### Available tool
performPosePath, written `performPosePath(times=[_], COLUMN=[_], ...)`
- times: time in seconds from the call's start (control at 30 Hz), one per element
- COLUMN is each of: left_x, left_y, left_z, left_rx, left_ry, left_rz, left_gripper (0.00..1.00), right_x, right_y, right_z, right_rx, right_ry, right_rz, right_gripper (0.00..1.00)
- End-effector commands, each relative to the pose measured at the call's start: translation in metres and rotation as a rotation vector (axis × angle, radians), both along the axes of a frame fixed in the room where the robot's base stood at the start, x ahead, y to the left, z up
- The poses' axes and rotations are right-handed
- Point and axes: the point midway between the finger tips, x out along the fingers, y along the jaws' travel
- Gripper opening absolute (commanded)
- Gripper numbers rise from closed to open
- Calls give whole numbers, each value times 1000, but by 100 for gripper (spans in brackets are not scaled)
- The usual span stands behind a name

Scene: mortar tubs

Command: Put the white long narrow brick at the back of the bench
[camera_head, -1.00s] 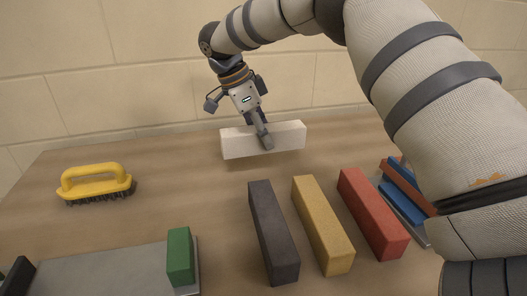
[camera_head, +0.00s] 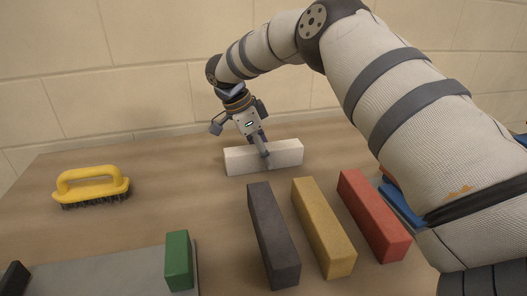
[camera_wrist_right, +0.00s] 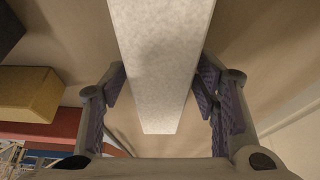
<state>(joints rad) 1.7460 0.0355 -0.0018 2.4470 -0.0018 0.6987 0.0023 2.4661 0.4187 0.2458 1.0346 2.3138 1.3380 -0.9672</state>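The white long narrow brick (camera_head: 280,156) lies across the back of the bench, level and roughly parallel to the wall, and appears to rest on the bench top. My right gripper (camera_head: 265,158) reaches down onto its middle from above. The brick's underside is hidden. My left gripper is not in view.
Dark grey (camera_head: 272,235), yellow (camera_head: 322,228) and red (camera_head: 372,215) bricks lie in front of the white one. A yellow-handled brush (camera_head: 91,187) is at left. Blue items (camera_head: 402,205) are partly behind my right arm.

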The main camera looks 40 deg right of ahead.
Motion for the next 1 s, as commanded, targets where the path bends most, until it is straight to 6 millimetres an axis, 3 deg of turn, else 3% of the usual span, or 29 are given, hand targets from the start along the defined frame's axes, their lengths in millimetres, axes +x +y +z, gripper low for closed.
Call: performPosePath(times=[0.33, 0.7, 0.83, 1.0], left_x=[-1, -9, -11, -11], left_y=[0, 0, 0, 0], left_z=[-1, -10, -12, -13], left_rx=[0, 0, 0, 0], left_ry=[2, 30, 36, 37], left_rz=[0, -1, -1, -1], left_gripper=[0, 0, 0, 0], right_x=[2, 18, 22, 22], right_y=[2, 32, 38, 40], right_z=[9, 87, 105, 114], right_rx=[-1, 0, -2, 0], right_ry=[-2, 0, 1, 2], right_rz=[1, 0, 0, 0], right_gripper=[56, 56, 56, 56])
